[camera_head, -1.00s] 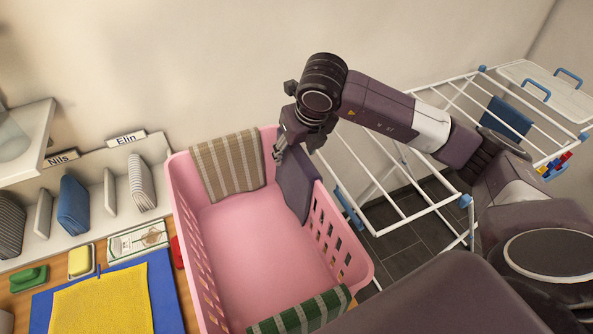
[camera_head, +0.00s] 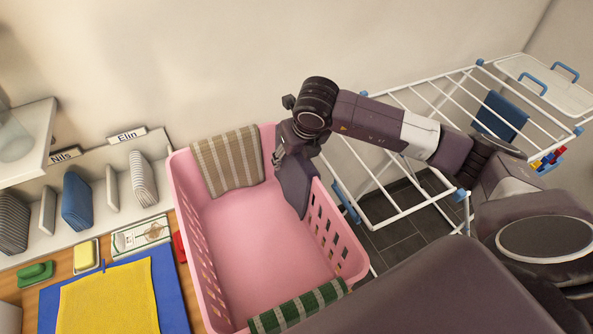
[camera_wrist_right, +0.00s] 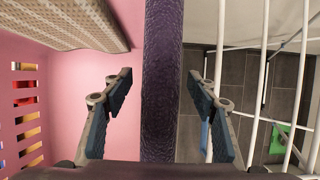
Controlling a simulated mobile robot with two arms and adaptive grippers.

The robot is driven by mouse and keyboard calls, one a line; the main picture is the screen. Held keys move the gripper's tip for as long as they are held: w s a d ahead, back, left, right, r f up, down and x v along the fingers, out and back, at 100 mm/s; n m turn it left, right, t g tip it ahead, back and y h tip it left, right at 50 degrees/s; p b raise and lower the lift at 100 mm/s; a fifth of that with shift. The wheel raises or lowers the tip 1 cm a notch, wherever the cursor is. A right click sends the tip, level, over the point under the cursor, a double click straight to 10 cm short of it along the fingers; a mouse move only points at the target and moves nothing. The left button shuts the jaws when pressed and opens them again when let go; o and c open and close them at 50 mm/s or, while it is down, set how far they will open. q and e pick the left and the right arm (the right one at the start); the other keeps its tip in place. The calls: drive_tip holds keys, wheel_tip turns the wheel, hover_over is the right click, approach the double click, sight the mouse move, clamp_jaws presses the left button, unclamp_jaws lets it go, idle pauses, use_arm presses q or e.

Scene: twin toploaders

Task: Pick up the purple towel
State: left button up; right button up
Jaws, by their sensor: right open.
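The purple towel (camera_head: 297,187) hangs over the right rim of the pink laundry basket (camera_head: 183,180), near its far right corner. My right gripper (camera_head: 279,158) is at the top of the towel. In the right wrist view the towel (camera_wrist_right: 162,90) runs as a dark purple band between the two fingers of my right gripper (camera_wrist_right: 160,108). The fingers are open, with a gap on each side of the towel. My left gripper is not in view.
A beige striped towel (camera_head: 226,162) hangs over the basket's far rim and a green striped towel (camera_head: 298,304) over the near rim. A white drying rack (camera_head: 405,213) stands to the right. A yellow cloth (camera_head: 108,300) lies on the left.

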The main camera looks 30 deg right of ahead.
drive_tip(key=shift+f+b, duration=0.15)
drive_tip(key=shift+b, duration=0.2)
drive_tip(key=shift+c, duration=0.5)
clamp_jaws()
idle(0.3)
